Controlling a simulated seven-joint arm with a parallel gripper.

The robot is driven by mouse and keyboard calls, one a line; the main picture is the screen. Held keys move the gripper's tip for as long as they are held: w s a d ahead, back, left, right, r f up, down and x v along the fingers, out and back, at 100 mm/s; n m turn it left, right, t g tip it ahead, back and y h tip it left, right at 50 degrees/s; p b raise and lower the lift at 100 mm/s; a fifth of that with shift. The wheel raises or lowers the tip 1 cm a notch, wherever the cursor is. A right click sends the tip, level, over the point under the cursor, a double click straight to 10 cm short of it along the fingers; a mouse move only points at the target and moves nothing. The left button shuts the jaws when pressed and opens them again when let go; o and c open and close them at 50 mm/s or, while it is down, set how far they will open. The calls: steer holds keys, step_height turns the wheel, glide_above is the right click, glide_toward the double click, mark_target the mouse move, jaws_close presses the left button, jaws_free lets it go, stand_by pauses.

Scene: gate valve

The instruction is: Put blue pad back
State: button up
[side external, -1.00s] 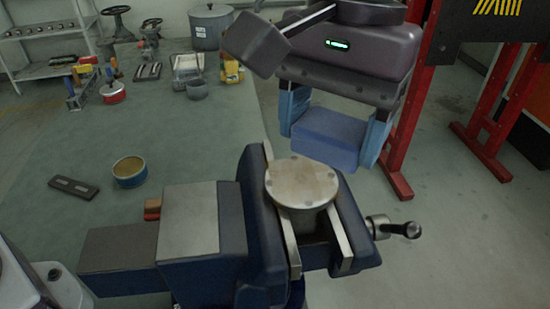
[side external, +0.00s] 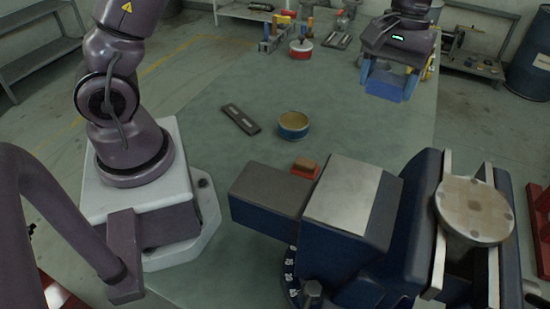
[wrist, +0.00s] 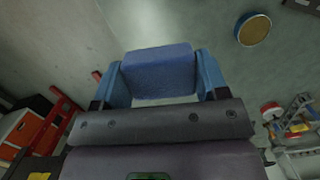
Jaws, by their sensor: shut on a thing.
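The blue pad (side external: 383,91) is a soft-looking block held between the blue fingers of my gripper (side external: 386,84). My gripper is near the table's right edge toward the back, in the side view. In the wrist view the pad (wrist: 158,72) spans the gap between both fingers of my gripper (wrist: 160,76), with its broad face showing. The side view does not clearly show how high the pad is above the table.
A large blue vise (side external: 395,225) clamps a round metal flange (side external: 474,208) in front. A round tin (side external: 293,125), a dark slotted bar (side external: 240,119) and a red-brown block (side external: 304,168) lie on the green table (side external: 220,90). Tools and pots stand at the back.

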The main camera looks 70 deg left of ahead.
steer(key=s+a+f+n, duration=0.2)
steer(key=s+a+f, duration=0.25)
steer(key=a, duration=0.35)
glide_above(260, 161)
step_height(260, 161, down, 12)
steer(key=shift+w+a+f, duration=0.1)
steer(key=shift+f, duration=1.9)
steer(key=shift+w+f, duration=0.1)
steer(key=shift+f, duration=1.85)
steer(key=o, duration=1)
steer(key=shift+f, duration=0.1)
steer(key=shift+c, duration=0.2)
